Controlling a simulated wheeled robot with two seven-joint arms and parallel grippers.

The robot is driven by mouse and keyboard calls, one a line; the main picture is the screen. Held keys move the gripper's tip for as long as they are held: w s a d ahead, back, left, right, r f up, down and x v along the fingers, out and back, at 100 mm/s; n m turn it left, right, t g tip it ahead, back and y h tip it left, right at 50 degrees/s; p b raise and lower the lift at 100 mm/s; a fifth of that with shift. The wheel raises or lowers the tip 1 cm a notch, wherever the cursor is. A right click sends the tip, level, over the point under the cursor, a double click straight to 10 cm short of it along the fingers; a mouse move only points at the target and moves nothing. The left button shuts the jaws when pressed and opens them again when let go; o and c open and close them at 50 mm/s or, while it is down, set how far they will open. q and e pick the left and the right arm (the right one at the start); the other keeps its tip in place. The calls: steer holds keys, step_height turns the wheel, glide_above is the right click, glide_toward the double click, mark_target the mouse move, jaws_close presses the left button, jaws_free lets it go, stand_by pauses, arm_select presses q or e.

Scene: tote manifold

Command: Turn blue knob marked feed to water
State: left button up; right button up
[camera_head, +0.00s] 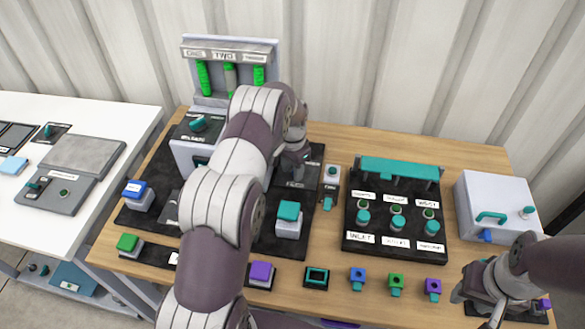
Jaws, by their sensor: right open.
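No label that I can read says feed, so I cannot tell which blue part is the feed knob. A small blue part (486,236) sits at the front of the white box at right. A blue block (357,275) with teal below it is at the table's front edge, and a blue cap (135,188) is on the left panel. My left gripper (293,174) points down over the dark panel, near a small label; its jaws are too hidden to judge. My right gripper (482,306) is open, low at the front right corner, in front of the white box.
A dark valve panel (394,250) with several teal knobs and a teal bar stands right of centre. A white box (497,200) with a teal handle is at right. A gauge stand (229,52) rises at the back. My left arm hides much of the left panel.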

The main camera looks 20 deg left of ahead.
mark_target(292, 172)
arm_select(q)
step_height(292, 172, up, 6)
steer(key=shift+r+b, duration=0.15)
steer(key=shift+b, duration=0.5)
step_height(292, 172, up, 6)
steer(key=p, duration=0.3)
steer(key=shift+r, duration=0.15)
